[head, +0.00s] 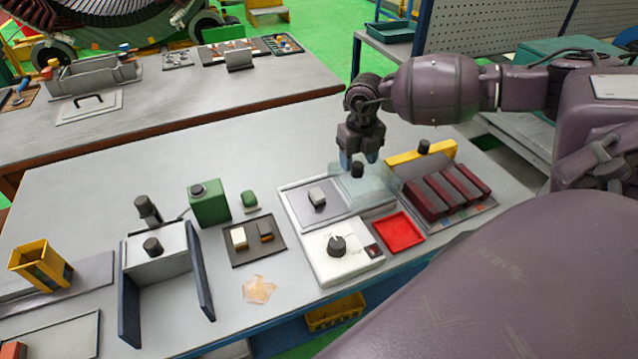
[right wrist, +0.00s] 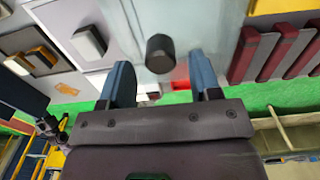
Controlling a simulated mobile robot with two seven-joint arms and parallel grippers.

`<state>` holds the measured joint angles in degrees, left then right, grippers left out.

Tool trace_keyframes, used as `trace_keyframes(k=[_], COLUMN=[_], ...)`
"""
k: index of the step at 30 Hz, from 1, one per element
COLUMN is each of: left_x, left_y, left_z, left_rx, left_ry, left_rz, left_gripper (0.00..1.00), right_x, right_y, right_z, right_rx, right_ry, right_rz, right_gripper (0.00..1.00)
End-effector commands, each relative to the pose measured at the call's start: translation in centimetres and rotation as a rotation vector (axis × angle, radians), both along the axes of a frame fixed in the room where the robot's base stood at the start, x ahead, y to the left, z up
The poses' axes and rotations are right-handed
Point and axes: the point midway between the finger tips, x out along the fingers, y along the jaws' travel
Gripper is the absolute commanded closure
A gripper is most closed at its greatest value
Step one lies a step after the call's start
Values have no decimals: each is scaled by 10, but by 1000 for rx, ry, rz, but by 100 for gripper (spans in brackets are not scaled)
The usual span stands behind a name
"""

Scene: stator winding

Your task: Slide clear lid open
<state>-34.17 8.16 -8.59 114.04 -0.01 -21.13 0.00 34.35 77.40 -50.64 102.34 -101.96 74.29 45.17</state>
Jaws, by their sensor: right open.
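The clear lid (head: 372,190) is a pale see-through panel over the right part of the white-framed station (head: 290,198). A black knob (head: 358,169) stands on it. The left part of the station is uncovered and shows a light block (head: 317,196) on a grey plate. My right gripper (head: 359,160) is at the knob, pointing down. In the right wrist view its blue fingers (right wrist: 164,78) are open, with the knob (right wrist: 160,54) between them and a little beyond the tips, apart from both.
A white box with a dial (head: 325,262) and a red tray (head: 399,233) stand in front of the station. Dark red bars (head: 450,190) and a yellow block (head: 405,156) are close on the right. A green box (head: 209,203) stands to the left.

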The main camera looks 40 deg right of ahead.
Motion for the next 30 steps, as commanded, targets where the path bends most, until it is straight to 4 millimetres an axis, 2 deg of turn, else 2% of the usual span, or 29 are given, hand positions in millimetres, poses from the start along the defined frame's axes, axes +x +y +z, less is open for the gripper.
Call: trace_keyframes(k=[16,30], left_x=[-4,0], left_y=[1,0], left_z=[20,22], left_rx=[-1,0], left_ry=[3,-3], left_rz=[3,2], left_gripper=[57,57], right_x=[0,0], right_y=[0,0], right_z=[36,37], right_rx=[0,0], right_ry=[-1,0], right_rz=[1,0], right_gripper=[43,43])
